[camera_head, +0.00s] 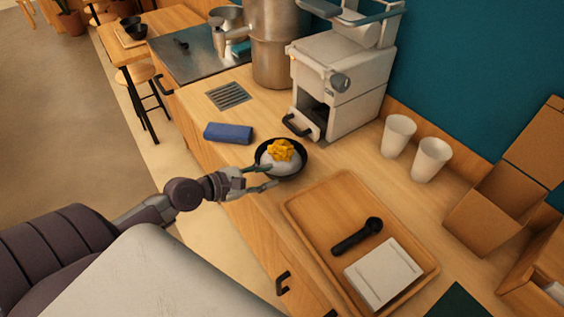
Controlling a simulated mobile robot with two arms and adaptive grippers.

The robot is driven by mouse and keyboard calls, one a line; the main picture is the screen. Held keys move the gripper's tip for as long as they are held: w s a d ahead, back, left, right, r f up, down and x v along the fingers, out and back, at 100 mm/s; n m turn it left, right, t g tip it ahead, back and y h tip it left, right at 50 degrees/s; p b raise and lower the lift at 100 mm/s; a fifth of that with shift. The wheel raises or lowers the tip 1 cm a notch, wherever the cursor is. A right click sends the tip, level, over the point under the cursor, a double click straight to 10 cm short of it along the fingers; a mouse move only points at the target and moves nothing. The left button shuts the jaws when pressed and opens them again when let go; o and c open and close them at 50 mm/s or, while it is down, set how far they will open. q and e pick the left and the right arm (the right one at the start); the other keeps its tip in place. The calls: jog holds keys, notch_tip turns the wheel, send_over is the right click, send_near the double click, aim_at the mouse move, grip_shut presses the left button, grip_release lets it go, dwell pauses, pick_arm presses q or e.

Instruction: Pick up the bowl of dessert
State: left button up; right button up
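The bowl of dessert (300,169) is a dark round bowl with a white mound and yellow topping (281,149). It stands upright on the wooden counter, near the front edge. My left gripper (271,176) is at the bowl's left side, with its fingers spread apart and pointing at it. The fingertips overlap the bowl's near left side in the picture; I cannot tell whether they touch it. My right gripper is not in view.
A blue folded cloth (228,132) lies left of the bowl. A wooden tray (326,254) with a black scoop (358,236) and a white box (383,272) is at right. Behind stand a white machine (340,80) and two white cups (398,135) (430,159).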

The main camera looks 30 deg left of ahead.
aim_at(283, 177)
pick_arm(q)
jog(key=shift+s+f+p+x, duration=0.1)
jog(key=shift+f+p+x, duration=0.05)
jog(key=shift+x, duration=1)
jog(key=shift+s+f+p+x, duration=0.1)
jog(key=shift+f+p+x, duration=0.05)
jog(key=shift+x, duration=1.05)
jog(key=shift+s+f+p+x, duration=0.1)
jog(key=shift+p+x, duration=0.05)
jog(key=shift+x, duration=1)
jog(key=shift+d, duration=0.2)
jog(key=shift+c, duration=0.2)
grip_shut()
